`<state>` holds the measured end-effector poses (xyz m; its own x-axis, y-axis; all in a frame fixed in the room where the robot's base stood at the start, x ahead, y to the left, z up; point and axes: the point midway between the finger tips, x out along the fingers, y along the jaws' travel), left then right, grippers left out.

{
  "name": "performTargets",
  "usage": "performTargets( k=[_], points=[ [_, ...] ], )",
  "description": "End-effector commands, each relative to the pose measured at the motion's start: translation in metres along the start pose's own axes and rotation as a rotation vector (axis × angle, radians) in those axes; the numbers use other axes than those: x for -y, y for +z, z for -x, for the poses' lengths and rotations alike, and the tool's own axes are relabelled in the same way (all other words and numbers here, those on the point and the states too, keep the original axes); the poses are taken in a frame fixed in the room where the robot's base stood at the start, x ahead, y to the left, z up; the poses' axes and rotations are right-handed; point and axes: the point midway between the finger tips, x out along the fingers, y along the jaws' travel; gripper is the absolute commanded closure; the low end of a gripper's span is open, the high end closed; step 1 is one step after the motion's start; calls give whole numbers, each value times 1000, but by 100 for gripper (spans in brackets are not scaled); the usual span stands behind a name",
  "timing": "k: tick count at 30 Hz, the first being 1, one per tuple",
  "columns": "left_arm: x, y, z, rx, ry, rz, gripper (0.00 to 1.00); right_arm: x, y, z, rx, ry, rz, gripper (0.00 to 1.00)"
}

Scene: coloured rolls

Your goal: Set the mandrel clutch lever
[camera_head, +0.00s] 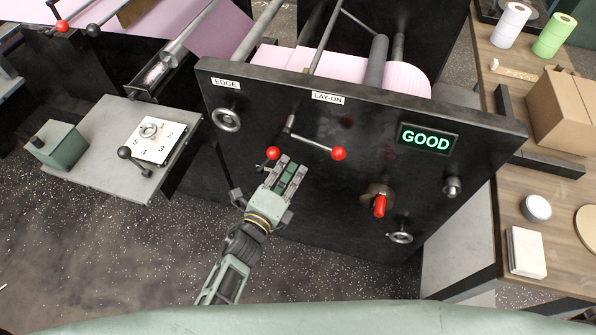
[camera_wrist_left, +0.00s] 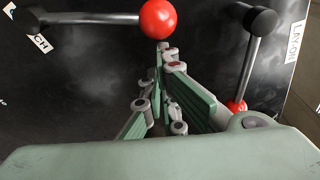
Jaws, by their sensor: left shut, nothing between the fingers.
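The clutch lever has a red ball knob (camera_head: 272,153), a rod mostly behind my left gripper, and a dark hub (camera_head: 237,198) on the black machine panel (camera_head: 330,205). The left wrist view shows its hub (camera_wrist_left: 30,18) beside a label (camera_wrist_left: 41,43) cut off to "CH". Its rod runs right to the red ball (camera_wrist_left: 157,18). My left gripper (camera_head: 288,168) is shut and empty, its fingertips close beside the ball. The fingertips (camera_wrist_left: 166,50) show just below the ball in the left wrist view. I cannot tell whether they touch it. My right gripper is not in view.
The LAY-ON lever (camera_head: 315,142), with its own red ball, is just right of my gripper. The panel also has an EDGE knob (camera_head: 227,119), a red switch (camera_head: 379,205) and a lit GOOD display (camera_head: 428,139). A wooden bench (camera_head: 545,190) is at the right.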

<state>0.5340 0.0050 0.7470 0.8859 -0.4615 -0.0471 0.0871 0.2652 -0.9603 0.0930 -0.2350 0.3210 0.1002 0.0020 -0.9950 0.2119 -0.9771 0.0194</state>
Motion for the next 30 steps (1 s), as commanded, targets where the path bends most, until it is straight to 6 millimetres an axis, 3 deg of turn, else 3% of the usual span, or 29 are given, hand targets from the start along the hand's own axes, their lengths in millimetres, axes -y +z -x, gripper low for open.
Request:
performTargets(
  k=[5,30],
  points=[
    [0,3,1,0,-1,1,100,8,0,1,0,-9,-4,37],
    [7,16,3,2,-18,93,100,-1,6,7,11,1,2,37]
  ],
)
